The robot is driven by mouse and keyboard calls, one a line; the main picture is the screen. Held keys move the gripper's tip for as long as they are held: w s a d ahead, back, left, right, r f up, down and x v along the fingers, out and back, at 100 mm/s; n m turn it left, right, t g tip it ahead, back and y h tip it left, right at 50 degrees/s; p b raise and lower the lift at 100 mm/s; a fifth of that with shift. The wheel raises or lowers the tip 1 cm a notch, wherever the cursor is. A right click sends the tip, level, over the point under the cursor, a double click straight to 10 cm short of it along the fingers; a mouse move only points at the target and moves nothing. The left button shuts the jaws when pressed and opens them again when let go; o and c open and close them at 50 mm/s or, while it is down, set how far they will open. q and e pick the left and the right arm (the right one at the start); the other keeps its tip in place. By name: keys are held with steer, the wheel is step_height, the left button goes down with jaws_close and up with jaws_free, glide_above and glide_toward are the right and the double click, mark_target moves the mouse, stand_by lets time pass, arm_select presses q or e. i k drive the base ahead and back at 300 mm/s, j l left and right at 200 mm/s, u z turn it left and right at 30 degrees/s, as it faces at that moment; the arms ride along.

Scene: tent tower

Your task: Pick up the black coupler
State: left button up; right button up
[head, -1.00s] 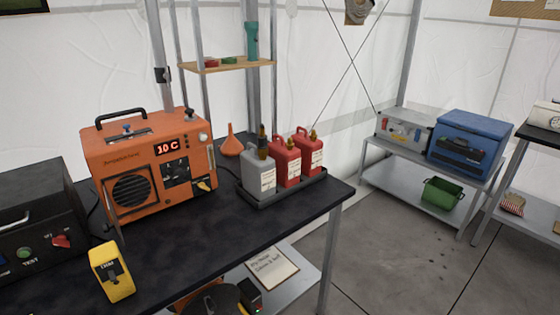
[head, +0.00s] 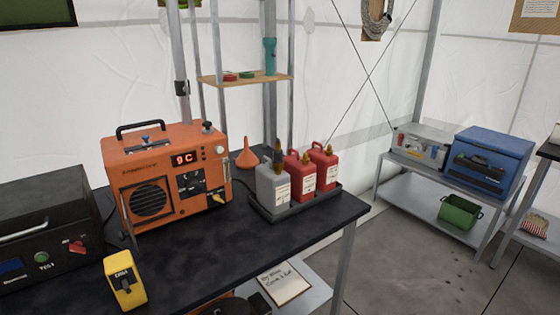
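I cannot make out a black coupler for certain. A grey jug (head: 272,188) stands in a dark tray (head: 318,209) on the black table, with a dark fitting (head: 278,156) at its top; I cannot tell what that fitting is. Two red jugs (head: 301,176) stand beside it in the tray, with brass-coloured fittings on top. Neither of my grippers shows in the head view.
The black table (head: 215,262) also holds an orange machine (head: 165,180) reading 9 C, an orange funnel (head: 247,156), a yellow handheld device (head: 125,281) and a black test box (head: 45,230). A blue case (head: 492,160) stands on a side shelf.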

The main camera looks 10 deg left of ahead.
mark_target(278, 161)
steer(key=i+l+u, duration=0.1)
steer(key=l, duration=0.25)
steer(key=i+l+u, duration=0.1)
steer(key=i+l, duration=0.4)
steer(key=l, duration=0.25)
steer(key=i+l+u, duration=0.15)
steer(key=l, duration=0.2)
